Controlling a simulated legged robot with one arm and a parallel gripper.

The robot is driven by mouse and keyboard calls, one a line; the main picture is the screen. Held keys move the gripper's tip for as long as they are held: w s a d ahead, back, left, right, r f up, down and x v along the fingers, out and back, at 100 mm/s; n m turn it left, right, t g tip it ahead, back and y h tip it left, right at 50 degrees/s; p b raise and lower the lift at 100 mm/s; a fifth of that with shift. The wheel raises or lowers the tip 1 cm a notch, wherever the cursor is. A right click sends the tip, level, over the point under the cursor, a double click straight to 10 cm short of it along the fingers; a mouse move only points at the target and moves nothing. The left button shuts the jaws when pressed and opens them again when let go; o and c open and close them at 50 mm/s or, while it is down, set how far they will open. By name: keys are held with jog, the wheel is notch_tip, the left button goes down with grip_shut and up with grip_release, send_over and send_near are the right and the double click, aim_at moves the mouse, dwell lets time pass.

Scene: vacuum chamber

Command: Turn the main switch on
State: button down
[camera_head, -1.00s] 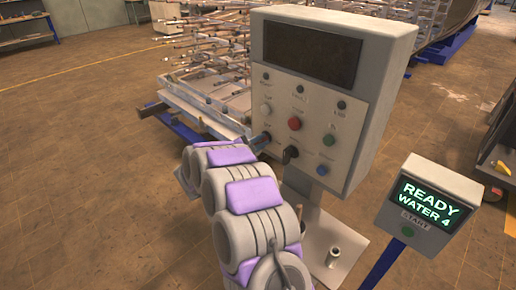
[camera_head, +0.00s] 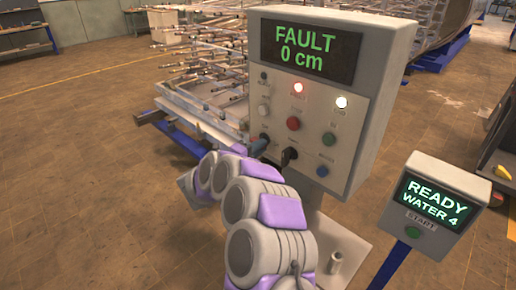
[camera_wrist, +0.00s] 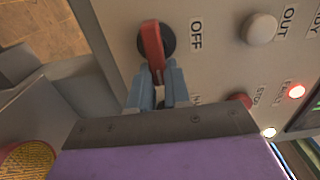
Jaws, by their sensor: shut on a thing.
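The main switch (camera_wrist: 152,42) has a red handle on a dark round base, with an OFF label beside it in the wrist view. My gripper (camera_wrist: 158,78) is shut on the near end of the red handle, its blue-grey fingers on either side. In the head view my gripper (camera_head: 258,147) is at the lower left of the grey control panel (camera_head: 378,110) and hides most of the switch. The panel's display (camera_head: 303,50) reads "FAULT 0 cm" in green. A red lamp (camera_head: 298,88) and a white lamp (camera_head: 341,102) are lit.
The panel also has a black selector (camera_head: 289,154), a red button (camera_head: 294,123), a green button (camera_head: 329,138) and a blue button (camera_head: 322,171). A smaller box (camera_head: 459,184) at right reads "READY WATER 4". A pipe rack (camera_head: 205,75) stands behind. Open floor lies left.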

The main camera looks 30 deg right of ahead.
jog(key=shift+f, duration=0.1)
dwell(0.4)
jog(key=c, duration=1.1)
grip_release()
jog(key=shift+d, duration=0.1)
jog(key=p+v, duration=0.3)
jog(key=v, duration=1.4)
jog(key=shift+a, duration=0.25)
jog(key=shift+w, duration=0.1)
